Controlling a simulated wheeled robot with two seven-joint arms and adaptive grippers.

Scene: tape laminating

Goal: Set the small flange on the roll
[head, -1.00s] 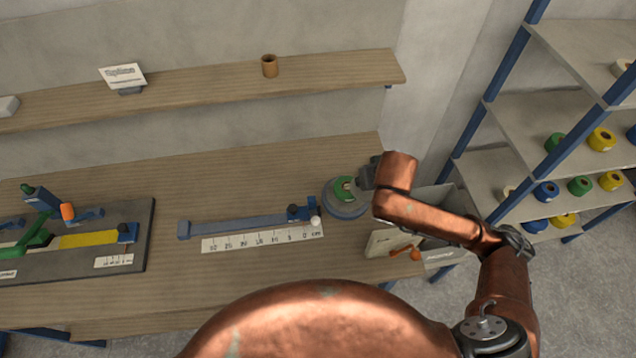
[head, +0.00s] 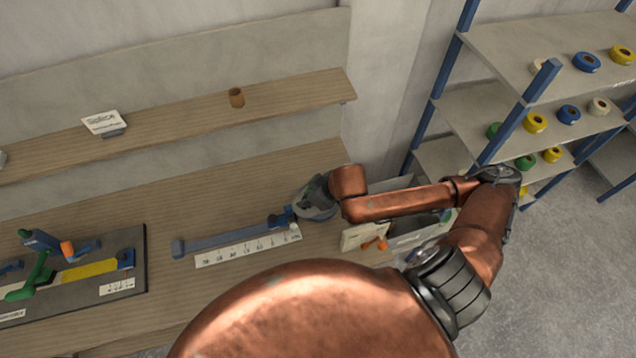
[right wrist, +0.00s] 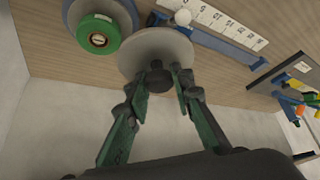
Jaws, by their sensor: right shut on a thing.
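In the right wrist view, my right gripper (right wrist: 162,80) is shut on the dark knob of the small flange (right wrist: 153,48), a pale grey disc. The green tape roll (right wrist: 98,34) is beside the flange, toward the upper left, with its core opening showing. It lies on a wider grey-blue disc (right wrist: 72,14). The held flange appears beside the roll, not over its core; the height gap is unclear. In the head view my right gripper (head: 322,192) is at the bench's right end and hides most of the roll. My left gripper is not in view.
A blue rail with a printed ruler (head: 247,247) lies left of the roll. A dark board (head: 135,270) with a green lever and yellow strip is further left. An open box (head: 362,236) stands at the bench's right end. A tape rack (head: 500,110) stands at right.

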